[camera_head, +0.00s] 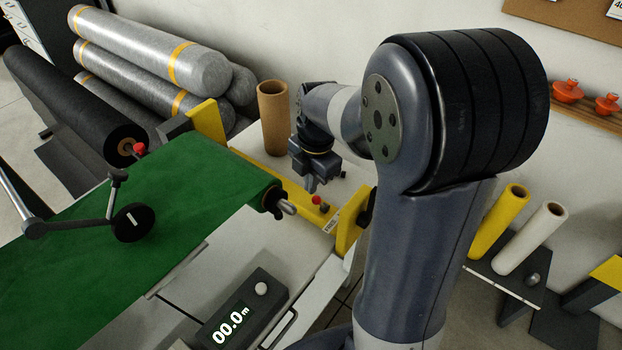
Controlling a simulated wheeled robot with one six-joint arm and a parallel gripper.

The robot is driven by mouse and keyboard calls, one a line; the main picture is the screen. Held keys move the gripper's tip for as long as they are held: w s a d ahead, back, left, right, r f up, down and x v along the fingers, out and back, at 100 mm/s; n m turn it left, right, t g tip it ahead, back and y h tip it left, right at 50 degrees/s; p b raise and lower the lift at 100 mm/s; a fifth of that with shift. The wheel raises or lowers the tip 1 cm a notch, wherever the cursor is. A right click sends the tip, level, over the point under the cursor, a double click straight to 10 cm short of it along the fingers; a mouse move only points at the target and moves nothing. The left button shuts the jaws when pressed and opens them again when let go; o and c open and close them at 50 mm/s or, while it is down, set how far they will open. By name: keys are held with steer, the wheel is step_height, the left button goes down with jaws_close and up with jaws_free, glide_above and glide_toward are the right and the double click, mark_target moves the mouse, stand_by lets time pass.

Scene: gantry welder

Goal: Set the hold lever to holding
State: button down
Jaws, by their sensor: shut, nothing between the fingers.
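A small red knob (317,200) stands on the yellow bar beside the end of the green roll. A second red knob (139,149) is at the left, by the end of the dark roll. I cannot tell for certain which knob belongs to the hold lever, nor its setting. My gripper (318,186) points down just behind the nearer red knob, shut and empty. It appears apart from the knob, though the depth is hard to judge. My arm comes in from the right and hides part of the bench.
Green sheet (110,245) covers the bench, with a black wheel (133,222) on an arm above it. A brown tube (273,117) stands behind my gripper. Grey rolls (150,60) are stacked at back left; yellow tube (498,222) right.

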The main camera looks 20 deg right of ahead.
mark_target(320, 204)
step_height(320, 204, down, 7)
steer(key=shift+a, duration=0.2)
steer(key=shift+w+r+p, duration=0.15)
steer(key=shift+r+p, duration=0.05)
steer(key=shift+p, duration=0.1)
steer(key=shift+w+d+r+y, duration=0.15)
steer(key=shift+d+y, duration=0.1)
steer(key=shift+y, duration=0.05)
